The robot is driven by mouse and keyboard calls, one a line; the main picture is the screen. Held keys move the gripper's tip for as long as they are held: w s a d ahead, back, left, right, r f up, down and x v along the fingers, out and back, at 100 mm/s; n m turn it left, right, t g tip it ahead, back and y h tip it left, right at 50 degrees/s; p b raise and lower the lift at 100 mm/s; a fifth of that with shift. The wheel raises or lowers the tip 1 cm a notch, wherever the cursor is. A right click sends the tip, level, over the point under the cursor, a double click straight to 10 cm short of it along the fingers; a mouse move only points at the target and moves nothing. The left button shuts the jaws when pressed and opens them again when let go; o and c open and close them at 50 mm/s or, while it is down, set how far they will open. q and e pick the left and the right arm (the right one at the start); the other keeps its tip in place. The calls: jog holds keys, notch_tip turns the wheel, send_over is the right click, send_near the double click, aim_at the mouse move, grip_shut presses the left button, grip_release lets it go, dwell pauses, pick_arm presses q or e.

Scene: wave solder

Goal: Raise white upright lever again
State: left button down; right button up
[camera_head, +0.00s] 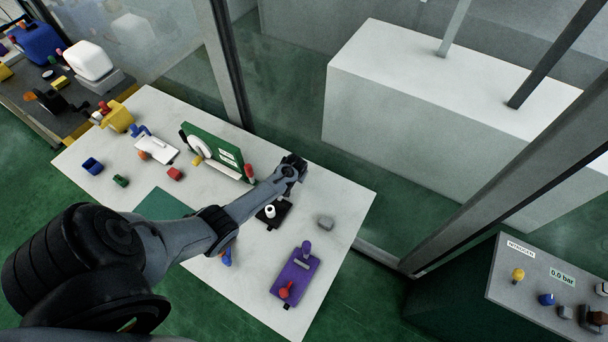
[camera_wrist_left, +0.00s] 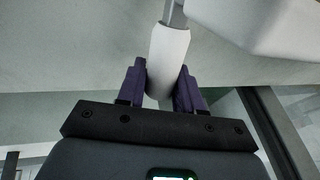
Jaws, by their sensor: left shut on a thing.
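The white lever handle (camera_wrist_left: 168,55) shows in the left wrist view, on a grey metal shaft (camera_wrist_left: 174,13). My left gripper (camera_wrist_left: 161,88) has its two purple fingers on either side of the handle and is shut on it. In the head view my left gripper (camera_head: 292,166) is over the white table, beside the green panel; the lever it holds is hidden there. A small white cylinder on a black base (camera_head: 270,211) stands just below the gripper in the picture. My right gripper is not in view.
The green upright panel (camera_head: 218,150) with a red knob (camera_head: 249,171) stands left of my gripper. A purple block (camera_head: 296,279) with a red handle and a grey lump (camera_head: 325,222) lie to the right. Glass and a metal frame post (camera_head: 232,65) rise behind the table.

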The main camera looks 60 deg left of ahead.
pick_arm(q)
jog(key=shift+s+f, duration=0.15)
jog(key=shift+f, duration=0.15)
jog(key=c, duration=1.1)
grip_release()
jog(key=shift+o, duration=1.3)
jog(key=shift+r, duration=0.1)
jog(key=shift+r, duration=0.1)
jog(key=shift+d+r, duration=0.1)
jog(key=shift+r, duration=0.35)
jog(key=p+v, duration=0.2)
jog(key=v, duration=0.7)
jog(key=shift+d+r, duration=0.25)
jog(key=shift+r, duration=0.1)
